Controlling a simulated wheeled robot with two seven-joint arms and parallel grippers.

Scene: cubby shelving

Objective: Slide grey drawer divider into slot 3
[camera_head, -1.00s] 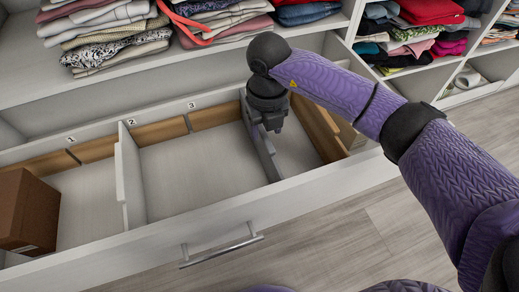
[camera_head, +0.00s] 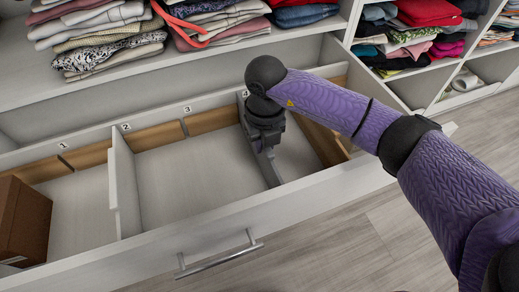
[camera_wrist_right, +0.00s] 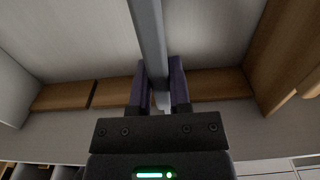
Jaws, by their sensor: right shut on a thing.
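My right gripper (camera_head: 264,143) is shut on the grey drawer divider (camera_head: 267,165), inside the open white drawer near the number 4 label (camera_head: 245,93). The grey divider runs from front to back, with its near end by the drawer's front wall; the wrist view also shows it as a long bar (camera_wrist_right: 149,40) between the fingers (camera_wrist_right: 160,90). The fingers hide its far end, so I cannot tell whether it sits in a slot. Slot 3 (camera_head: 184,127), a gap in the wooden back strip under the number 3 label (camera_head: 187,109), is empty, left of the gripper. My left gripper is not in view.
A white divider (camera_head: 123,187) stands near label 2. A brown box (camera_head: 24,220) is at the drawer's left end, and a wooden panel (camera_head: 322,140) is to the right. The drawer floor (camera_head: 190,180) between the two dividers is clear. Folded clothes (camera_head: 115,40) lie above.

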